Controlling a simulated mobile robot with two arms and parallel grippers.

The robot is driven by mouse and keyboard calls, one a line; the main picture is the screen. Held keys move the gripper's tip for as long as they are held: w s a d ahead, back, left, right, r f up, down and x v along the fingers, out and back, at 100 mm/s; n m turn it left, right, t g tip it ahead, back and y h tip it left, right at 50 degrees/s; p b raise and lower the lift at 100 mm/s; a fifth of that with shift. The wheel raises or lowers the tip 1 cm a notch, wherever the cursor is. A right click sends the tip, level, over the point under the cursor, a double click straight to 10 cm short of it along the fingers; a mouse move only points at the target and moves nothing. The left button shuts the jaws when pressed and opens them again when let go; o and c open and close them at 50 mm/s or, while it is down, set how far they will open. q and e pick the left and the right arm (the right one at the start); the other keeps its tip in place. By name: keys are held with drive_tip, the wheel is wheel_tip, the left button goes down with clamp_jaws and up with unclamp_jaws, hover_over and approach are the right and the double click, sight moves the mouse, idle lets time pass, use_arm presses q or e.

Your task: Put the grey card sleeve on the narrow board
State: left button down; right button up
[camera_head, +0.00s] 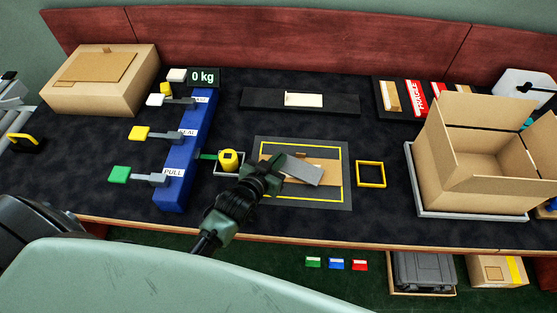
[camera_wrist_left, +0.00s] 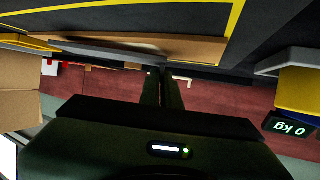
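The grey card sleeve (camera_head: 303,170) lies tilted over a flat brown cardboard piece (camera_head: 328,167) on the yellow-outlined mat. My left gripper (camera_head: 279,161) is low at the sleeve's left end; contact is unclear. In the left wrist view its fingers (camera_wrist_left: 161,75) are nearly together, with nothing visible between them, and the sleeve (camera_wrist_left: 95,46) shows to their left. The long black board (camera_head: 258,98) at the back, apparently the narrow board, carries a cream block (camera_head: 304,100). My right gripper is out of view.
A blue block with levers (camera_head: 177,175) and a yellow cylinder (camera_head: 229,160) stand left of the mat (camera_head: 325,197). A yellow square frame (camera_head: 370,174) lies right. An open carton (camera_head: 485,165) stands further right. The table between mat and black board is clear.

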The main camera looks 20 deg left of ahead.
use_arm(q)
drive_tip(key=shift+f, duration=0.25)
drive_tip(key=shift+f, duration=0.15)
drive_tip(key=c, duration=1.6)
unclamp_jaws()
drive_tip(key=shift+c, duration=0.2)
drive_tip(key=shift+r, duration=0.3)
drive_tip(key=v, duration=1)
drive_tip(key=shift+s+a, duration=0.1)
drive_tip(key=shift+s, duration=0.25)
drive_tip(key=shift+s+r, duration=0.3)
drive_tip(key=shift+s, duration=0.25)
drive_tip(key=shift+f, duration=0.1)
